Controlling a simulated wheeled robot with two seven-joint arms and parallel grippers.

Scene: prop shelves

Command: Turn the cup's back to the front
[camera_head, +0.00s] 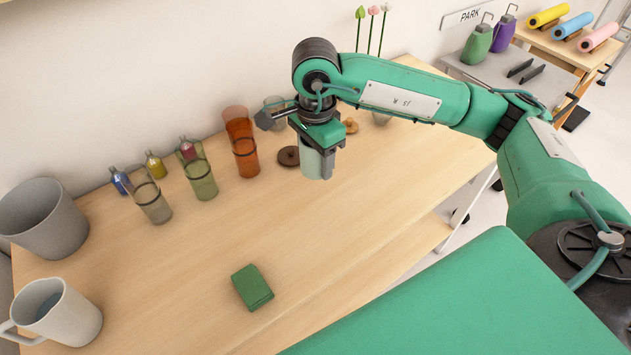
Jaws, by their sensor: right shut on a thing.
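A pale grey cup (313,164) is in the jaws of my right gripper (320,146), over the back right part of the wooden table (330,235). The gripper points down and is shut on the cup. The gripper covers the cup's upper part, and no handle or marking shows on it. I cannot tell whether the cup's base touches the table. My left gripper is not in view.
Stacked glasses, orange (242,145), green (201,178) and grey (152,203), stand at the back left. Small bottles (155,167) are behind them. A bucket (45,220) and a white mug (65,315) stand left. A green box (252,287) lies in front. The middle is clear.

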